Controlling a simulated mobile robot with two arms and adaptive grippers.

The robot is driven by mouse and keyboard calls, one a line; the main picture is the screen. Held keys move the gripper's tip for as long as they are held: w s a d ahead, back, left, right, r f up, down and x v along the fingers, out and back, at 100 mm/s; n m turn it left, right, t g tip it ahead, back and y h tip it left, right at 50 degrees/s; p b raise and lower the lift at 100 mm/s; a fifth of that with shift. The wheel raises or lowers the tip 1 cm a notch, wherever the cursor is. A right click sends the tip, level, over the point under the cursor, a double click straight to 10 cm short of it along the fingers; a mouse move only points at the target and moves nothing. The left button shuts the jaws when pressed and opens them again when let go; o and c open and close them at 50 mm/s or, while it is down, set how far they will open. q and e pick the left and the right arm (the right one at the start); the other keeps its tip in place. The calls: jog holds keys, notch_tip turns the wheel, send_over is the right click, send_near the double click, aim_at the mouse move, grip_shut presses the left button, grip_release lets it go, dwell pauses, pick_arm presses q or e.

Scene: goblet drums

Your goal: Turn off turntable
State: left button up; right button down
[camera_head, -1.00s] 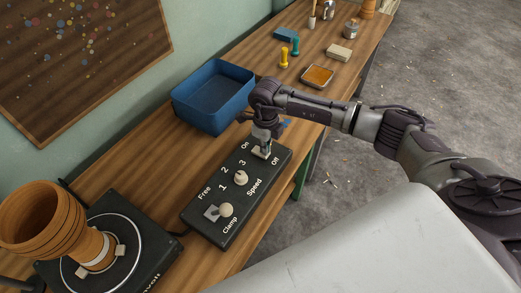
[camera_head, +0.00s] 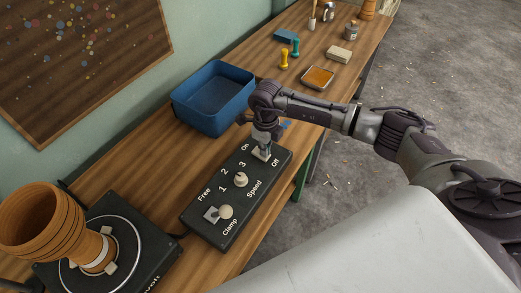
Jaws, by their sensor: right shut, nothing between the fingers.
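The black control box (camera_head: 205,222) lies on the bench with an On/Off switch (camera_head: 261,155) at its far end, a Speed knob (camera_head: 240,180) and a Clamp lever (camera_head: 225,212). My right gripper (camera_head: 263,150) is shut and empty, pointing down at the On/Off switch; its fingers hide much of the switch, and I cannot tell whether they touch it or which way it is set. My left gripper is not in view.
A blue bin (camera_head: 190,118) stands behind my right gripper. Farther along the bench are an orange pad tray (camera_head: 317,77), a pale block (camera_head: 339,55) and yellow and teal stamps (camera_head: 284,61). The wall is on the left and open floor on the right.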

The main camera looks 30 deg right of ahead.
jog(key=shift+r+p, duration=1.95)
jog(key=shift+r, duration=1.25)
